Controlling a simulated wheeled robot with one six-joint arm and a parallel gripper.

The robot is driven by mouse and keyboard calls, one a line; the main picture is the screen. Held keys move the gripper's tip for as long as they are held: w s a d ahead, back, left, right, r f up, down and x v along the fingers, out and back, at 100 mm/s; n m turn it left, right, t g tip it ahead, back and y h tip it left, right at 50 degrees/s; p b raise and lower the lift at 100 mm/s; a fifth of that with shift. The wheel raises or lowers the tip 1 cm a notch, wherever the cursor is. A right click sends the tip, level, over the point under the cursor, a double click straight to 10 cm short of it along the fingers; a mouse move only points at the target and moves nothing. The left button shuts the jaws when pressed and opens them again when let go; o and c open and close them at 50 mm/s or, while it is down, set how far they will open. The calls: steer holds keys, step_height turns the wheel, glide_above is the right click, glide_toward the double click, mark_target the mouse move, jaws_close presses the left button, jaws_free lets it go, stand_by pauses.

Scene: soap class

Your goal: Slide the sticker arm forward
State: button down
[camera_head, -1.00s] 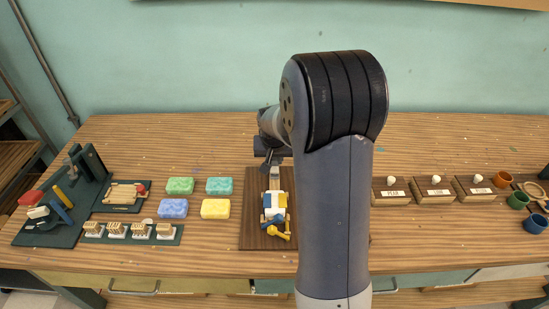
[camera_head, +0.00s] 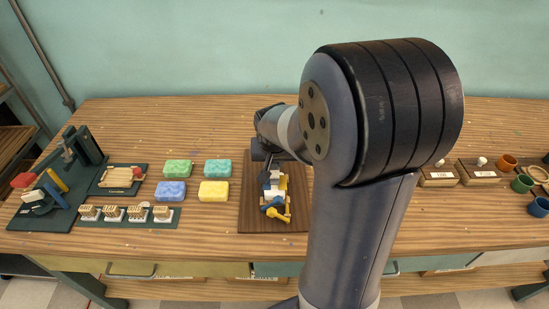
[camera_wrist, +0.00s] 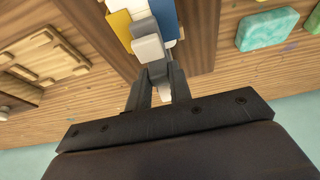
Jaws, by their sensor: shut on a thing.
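The sticker device lies on a dark brown board (camera_head: 249,218) at the middle of the bench, with white, blue and yellow parts. A white block (camera_head: 273,193) sits at its middle, and yellow and blue pieces (camera_head: 277,211) lie at its near end. My gripper (camera_head: 268,168) is at the far end of the board, partly hidden by my arm. In the wrist view, my gripper (camera_wrist: 161,92) is shut on the grey end of the sticker arm (camera_wrist: 156,70), just beside the white block (camera_wrist: 148,47). The exact contact is mostly hidden by the fingers.
Green, teal, blue and yellow sponges (camera_head: 214,191) lie left of the board. Further left are a small tray (camera_head: 119,179), a stamp rack (camera_head: 126,213) and a dark green stand (camera_head: 62,190). Labelled blocks (camera_head: 438,175) and coloured cups (camera_head: 522,184) are at the right.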

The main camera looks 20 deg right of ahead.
steer(key=shift+s, duration=0.15)
steer(key=c, duration=1.3)
jaws_free()
steer(key=shift+a, duration=0.1)
steer(key=v, duration=1.1)
steer(key=shift+f, duration=0.15)
steer(key=x, duration=1)
steer(key=shift+f, duration=0.35)
steer(key=shift+w, duration=0.35)
